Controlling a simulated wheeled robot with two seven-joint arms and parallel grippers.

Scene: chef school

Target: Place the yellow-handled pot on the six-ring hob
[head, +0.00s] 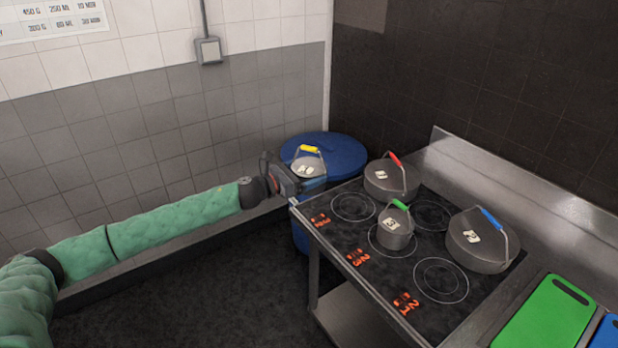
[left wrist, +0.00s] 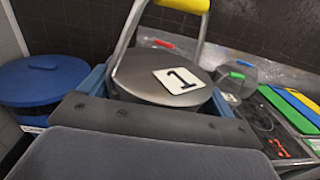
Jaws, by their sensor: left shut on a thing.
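The yellow-handled pot (head: 309,167) is grey with a raised yellow grip and a white label on its lid. My left gripper (head: 312,186) is shut on it and holds it up beside the hob's far left corner, in front of the blue bin. In the left wrist view the pot's lid (left wrist: 150,68) shows label 1, and it looks roughly level between my fingers. The lower part of the pot is hidden. The six-ring hob (head: 350,235) is black with white rings and orange digits. My right gripper is not in view.
On the hob stand the red-handled pot (head: 385,184), the green-handled pot (head: 393,230) and the blue-handled pot (head: 474,243). Rings at far left (head: 353,207), far right (head: 433,216) and near left (head: 441,281) are bare. A blue bin (head: 345,155) and green board (head: 545,318) flank the hob.

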